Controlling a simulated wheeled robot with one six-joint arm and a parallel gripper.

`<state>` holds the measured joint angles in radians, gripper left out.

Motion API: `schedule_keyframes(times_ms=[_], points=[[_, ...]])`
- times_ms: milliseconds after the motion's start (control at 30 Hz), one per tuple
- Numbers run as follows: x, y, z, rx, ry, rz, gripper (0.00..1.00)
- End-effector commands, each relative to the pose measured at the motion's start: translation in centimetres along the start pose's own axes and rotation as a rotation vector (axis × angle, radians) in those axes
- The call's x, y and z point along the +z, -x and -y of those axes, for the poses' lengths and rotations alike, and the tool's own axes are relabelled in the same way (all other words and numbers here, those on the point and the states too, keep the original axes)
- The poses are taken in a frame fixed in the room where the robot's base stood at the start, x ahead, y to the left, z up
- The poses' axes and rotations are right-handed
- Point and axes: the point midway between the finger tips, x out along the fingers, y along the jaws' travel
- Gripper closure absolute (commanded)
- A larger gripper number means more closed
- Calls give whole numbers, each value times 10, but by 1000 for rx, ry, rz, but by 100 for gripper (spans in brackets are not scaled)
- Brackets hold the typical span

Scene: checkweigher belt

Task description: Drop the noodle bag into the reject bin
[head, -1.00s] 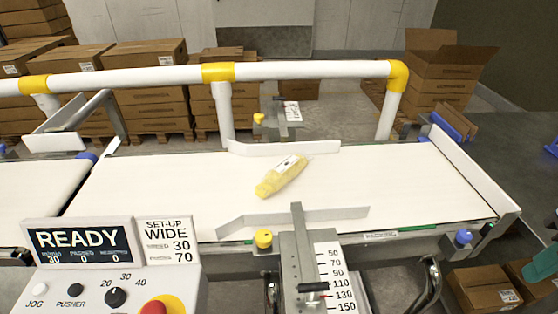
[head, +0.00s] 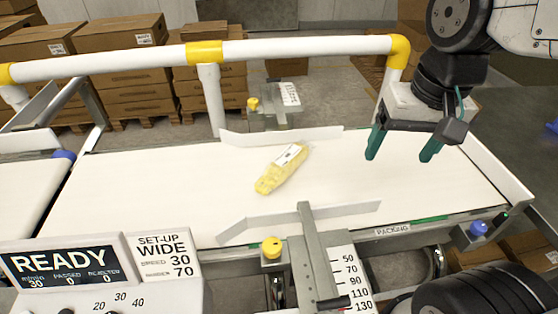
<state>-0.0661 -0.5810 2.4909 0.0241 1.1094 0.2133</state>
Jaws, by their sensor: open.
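The noodle bag (head: 282,169) is yellow with a white label and lies tilted on the white belt (head: 130,195), between the two guide rails. My gripper (head: 401,155) is open and empty, with green fingertips pointing down. It is above the right part of the belt, to the right of the bag and apart from it. No reject bin can be made out in this view.
A rear guide rail (head: 280,139) and a front guide rail (head: 300,221) flank the bag. A white pipe rail with yellow joints (head: 204,53) runs behind the belt. The control panel (head: 75,268) reads READY. Cardboard boxes (head: 120,75) stand behind.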

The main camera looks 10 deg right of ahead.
Motion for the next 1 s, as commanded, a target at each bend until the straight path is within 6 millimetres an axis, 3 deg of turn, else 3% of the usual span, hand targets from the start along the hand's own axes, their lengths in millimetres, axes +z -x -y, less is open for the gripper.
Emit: schedule_keyframes(times_ms=[200,500,700,1000], points=[[-60,-33,49,-33,-192,16,24],[-122,-99,118,-67,-470,33,24],[-140,-133,149,-78,-591,41,24],[-145,-161,160,-81,-633,44,24]])
